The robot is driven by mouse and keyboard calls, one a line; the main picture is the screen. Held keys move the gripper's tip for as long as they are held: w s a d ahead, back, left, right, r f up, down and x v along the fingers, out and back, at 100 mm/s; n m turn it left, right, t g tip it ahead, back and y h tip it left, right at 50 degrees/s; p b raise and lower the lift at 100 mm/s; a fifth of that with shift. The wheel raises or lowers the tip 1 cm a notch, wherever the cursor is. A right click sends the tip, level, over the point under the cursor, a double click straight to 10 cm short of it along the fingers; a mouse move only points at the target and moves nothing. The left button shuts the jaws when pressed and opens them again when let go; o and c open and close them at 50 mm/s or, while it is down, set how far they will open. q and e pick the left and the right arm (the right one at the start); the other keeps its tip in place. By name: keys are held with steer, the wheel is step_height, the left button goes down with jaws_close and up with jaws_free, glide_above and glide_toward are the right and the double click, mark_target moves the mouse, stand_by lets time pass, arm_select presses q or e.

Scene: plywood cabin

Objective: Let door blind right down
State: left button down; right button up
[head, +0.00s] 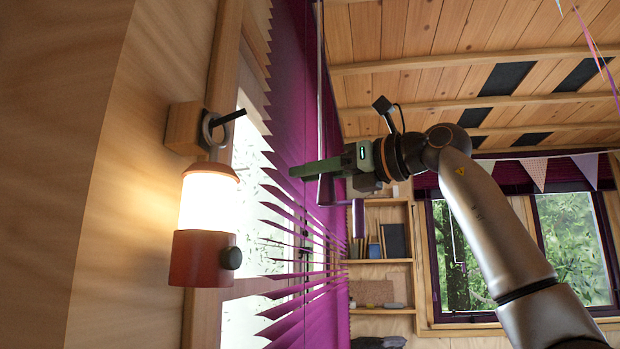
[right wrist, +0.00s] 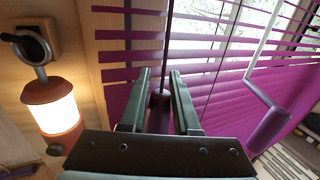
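The purple slatted door blind (head: 297,130) hangs over the bright window on the left of the head view. It also fills the back of the right wrist view (right wrist: 140,55). Its lower slats are fanned apart, with light between them. A purple cord tassel (right wrist: 160,108) hangs on a dark cord; in the head view its lower end (head: 326,190) shows beneath my fingers. A second purple handle (right wrist: 270,126) hangs on a pale rod to the right. My left gripper is out of view.
A lit lantern (head: 204,220) hangs from a wooden wall bracket (head: 184,128) left of the blind, near the gripper's side. Shelves with books (head: 385,264) stand beyond it.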

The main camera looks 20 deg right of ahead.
steer(key=o, duration=0.4)
steer(key=shift+w+f, duration=0.1)
steer(key=shift+f, duration=0.05)
steer(key=b+v, duration=0.2)
steer(key=v, duration=1)
steer(key=shift+s+d+b, duration=0.15)
steer(key=shift+s+b, duration=0.15)
steer(key=shift+b, duration=0.05)
